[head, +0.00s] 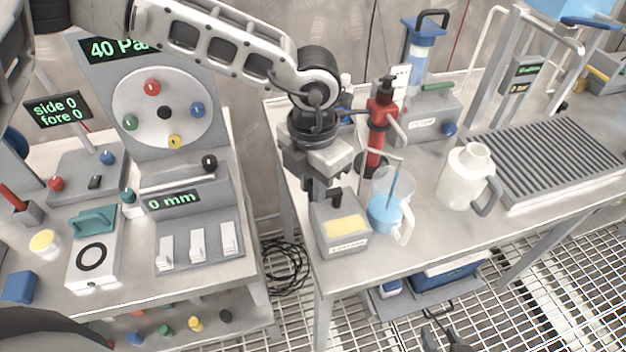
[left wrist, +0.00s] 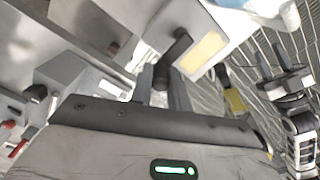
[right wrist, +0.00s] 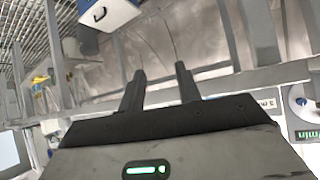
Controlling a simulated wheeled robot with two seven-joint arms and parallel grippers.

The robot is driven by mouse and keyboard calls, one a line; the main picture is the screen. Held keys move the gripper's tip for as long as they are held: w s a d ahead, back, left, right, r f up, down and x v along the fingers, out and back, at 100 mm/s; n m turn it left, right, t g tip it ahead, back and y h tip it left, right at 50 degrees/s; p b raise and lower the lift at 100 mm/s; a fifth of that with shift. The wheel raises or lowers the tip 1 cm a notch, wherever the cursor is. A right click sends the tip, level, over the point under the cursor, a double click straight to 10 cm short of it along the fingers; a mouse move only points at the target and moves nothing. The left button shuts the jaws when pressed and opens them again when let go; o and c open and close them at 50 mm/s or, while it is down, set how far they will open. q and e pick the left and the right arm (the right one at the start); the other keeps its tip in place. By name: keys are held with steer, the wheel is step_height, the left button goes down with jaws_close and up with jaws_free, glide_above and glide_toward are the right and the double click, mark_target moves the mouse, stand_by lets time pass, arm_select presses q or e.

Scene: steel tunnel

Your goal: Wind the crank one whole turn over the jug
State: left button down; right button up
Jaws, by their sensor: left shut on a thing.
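My left gripper (head: 327,196) is shut on the dark crank handle (left wrist: 176,48) beside a grey box with a yellow panel (head: 345,228). The left wrist view shows the handle between its fingers, with the box's yellow panel (left wrist: 203,54) close by. The crank's arm is mostly hidden by my gripper. A clear jug (head: 380,222) with blue liquid stands just right of the box. A thin blue line runs down into it; I cannot tell whether it is liquid or a rod. My right gripper (right wrist: 160,75) is empty, its fingers apart, low beyond the bench's front edge.
A red pump-like column (head: 379,125) stands behind the jug. A white jug (head: 462,178) and a ribbed grey rack (head: 545,160) stand to the right. A control desk (head: 140,285) is at left, across a gap with coiled cables (head: 287,265). A blue crate (head: 447,275) sits below the bench.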

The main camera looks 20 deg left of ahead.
arm_select(q)
steer(key=shift+a, duration=0.1)
